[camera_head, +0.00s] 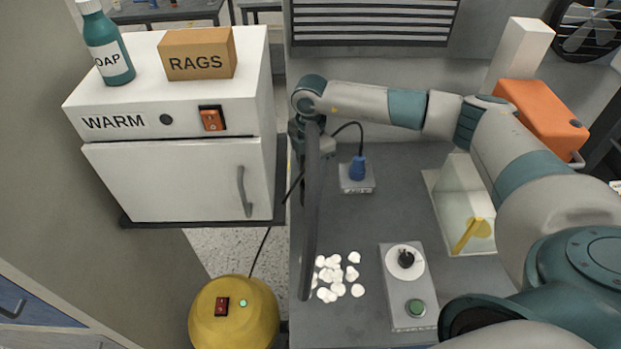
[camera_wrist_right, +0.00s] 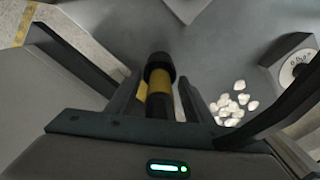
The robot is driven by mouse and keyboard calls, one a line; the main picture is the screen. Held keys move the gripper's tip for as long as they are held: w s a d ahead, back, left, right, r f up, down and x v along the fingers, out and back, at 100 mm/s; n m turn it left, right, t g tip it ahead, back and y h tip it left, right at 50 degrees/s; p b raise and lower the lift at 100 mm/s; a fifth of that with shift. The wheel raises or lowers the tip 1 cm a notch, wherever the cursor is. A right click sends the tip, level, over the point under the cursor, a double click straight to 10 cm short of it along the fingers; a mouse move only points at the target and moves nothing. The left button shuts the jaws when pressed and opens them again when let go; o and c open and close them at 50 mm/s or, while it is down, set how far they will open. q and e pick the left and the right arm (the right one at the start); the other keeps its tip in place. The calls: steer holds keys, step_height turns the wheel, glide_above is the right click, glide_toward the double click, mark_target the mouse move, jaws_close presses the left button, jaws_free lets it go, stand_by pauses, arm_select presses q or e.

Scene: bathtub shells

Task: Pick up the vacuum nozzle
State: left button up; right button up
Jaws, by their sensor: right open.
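The vacuum nozzle appears in the right wrist view as a black upright tube (camera_wrist_right: 160,68) with yellow bands, close in front of my right gripper (camera_wrist_right: 158,88). Its jaws are open, one finger on each side of the tube. I cannot tell whether either finger touches it. In the head view my right arm reaches across from the right, and the right gripper (camera_head: 312,150) points down at the bench's left edge, seen edge-on. The nozzle cannot be made out there, behind the gripper's long dark parts. The yellow vacuum body (camera_head: 235,318) stands at the bottom left. My left gripper is not in view.
Several white lumps (camera_head: 335,277) lie on the grey bench (camera_head: 365,225), right of the gripper. A box with a round dial and green button (camera_head: 408,285) stands beside them. A blue plug (camera_head: 357,168) with a black cord is behind. A white cabinet (camera_head: 180,180) stands left.

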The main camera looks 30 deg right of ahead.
mark_target(311, 158)
stand_by(0.3)
steer(key=c, duration=1.1)
steer(key=shift+r, duration=0.15)
steer(key=shift+r+b, duration=0.6)
steer(key=shift+r, duration=0.05)
step_height(311, 158, up, 8)
steer(key=b, duration=0.3)
steer(key=shift+f, duration=0.25)
steer(key=shift+r, duration=0.5)
steer(key=shift+f, duration=0.1)
